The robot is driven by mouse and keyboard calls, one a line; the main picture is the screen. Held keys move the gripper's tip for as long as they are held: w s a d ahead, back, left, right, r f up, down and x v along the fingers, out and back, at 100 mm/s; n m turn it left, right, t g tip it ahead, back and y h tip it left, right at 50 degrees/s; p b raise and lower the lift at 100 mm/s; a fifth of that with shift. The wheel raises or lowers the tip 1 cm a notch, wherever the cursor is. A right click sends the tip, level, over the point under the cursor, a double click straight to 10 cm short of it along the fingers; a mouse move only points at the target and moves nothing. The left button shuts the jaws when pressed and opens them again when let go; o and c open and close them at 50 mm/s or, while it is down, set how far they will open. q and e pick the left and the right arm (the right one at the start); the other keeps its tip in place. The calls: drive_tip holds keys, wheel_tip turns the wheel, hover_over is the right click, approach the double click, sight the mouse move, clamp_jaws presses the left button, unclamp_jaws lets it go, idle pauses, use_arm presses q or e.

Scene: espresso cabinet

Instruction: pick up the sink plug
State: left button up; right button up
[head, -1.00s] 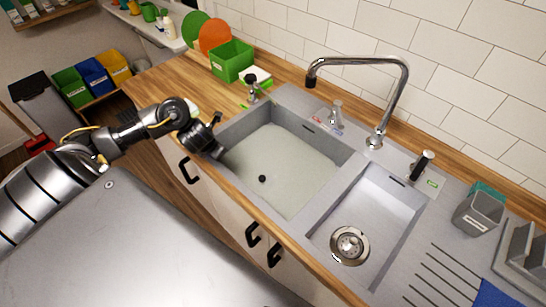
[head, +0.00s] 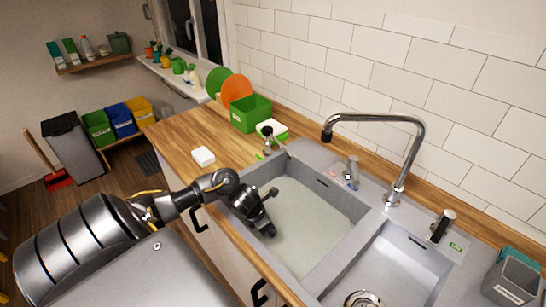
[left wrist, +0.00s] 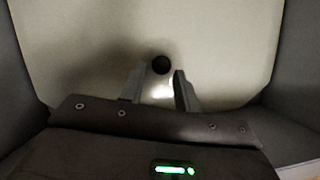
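The sink plug (left wrist: 160,64) shows in the left wrist view as a small round black knob over the pale floor of the left basin. In the head view I cannot see it; my left gripper and wrist cover that part of the basin. My left gripper (head: 271,211) reaches over the near left side of the large basin (head: 335,200). In the left wrist view its two fingers (left wrist: 158,84) are apart, with nothing held between them. The plug appears just beyond the fingertips, roughly in line with the gap. My right gripper is not in view.
A chrome faucet (head: 415,150) arches behind the basins. A smaller basin (head: 395,268) lies to the right. The basin walls stand around the left gripper.

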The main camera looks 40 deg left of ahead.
use_arm(q)
drive_tip(key=shift+f, duration=0.2)
drive_tip(key=p+x, duration=0.1)
drive_tip(key=x, duration=0.4)
drive_tip(key=shift+d, duration=0.1)
drive_tip(key=shift+s, duration=0.1)
drive_tip(key=shift+c, duration=0.4)
